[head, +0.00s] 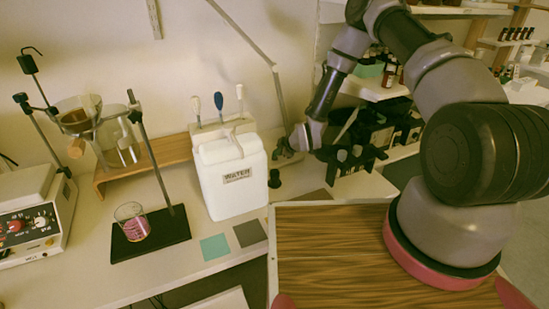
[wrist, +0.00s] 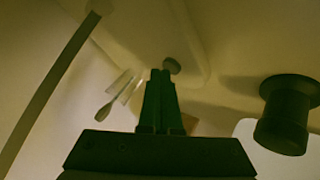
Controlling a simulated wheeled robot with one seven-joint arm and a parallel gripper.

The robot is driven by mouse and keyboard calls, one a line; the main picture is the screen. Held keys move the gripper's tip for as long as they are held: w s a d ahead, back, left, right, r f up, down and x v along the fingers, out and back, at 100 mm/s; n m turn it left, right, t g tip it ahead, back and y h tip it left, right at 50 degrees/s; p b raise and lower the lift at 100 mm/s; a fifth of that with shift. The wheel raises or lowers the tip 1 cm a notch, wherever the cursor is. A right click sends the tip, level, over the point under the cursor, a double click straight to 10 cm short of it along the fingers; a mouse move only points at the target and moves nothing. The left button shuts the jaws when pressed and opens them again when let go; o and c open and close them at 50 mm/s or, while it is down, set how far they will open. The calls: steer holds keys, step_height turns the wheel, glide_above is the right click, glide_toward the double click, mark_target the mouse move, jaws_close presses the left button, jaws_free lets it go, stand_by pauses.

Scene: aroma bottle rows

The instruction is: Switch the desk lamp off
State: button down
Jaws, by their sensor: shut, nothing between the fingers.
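The desk lamp shows as a thin grey jointed arm (head: 279,95) that rises from behind the white water container and leans up to the left; its head is out of view. In the wrist view a curved grey pole (wrist: 45,95), likely the lamp's, runs down the left side. A small round grey knob (wrist: 172,66) sits on a pale surface just beyond my fingertips; I cannot tell whether they touch. My gripper (head: 287,149) is shut and empty, low near the lamp's foot; it also shows in the wrist view (wrist: 160,75). Whether the lamp is lit is unclear.
The white water container (head: 233,180) stands left of my gripper. A black knob-like piece (head: 274,179) is close by and looms at right in the wrist view (wrist: 287,115). Black racks (head: 355,155) stand to the right. A beaker of pink liquid (head: 132,222) stands further left.

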mark_target(277, 158)
steer(key=shift+r, duration=0.35)
steer(key=shift+r, duration=3)
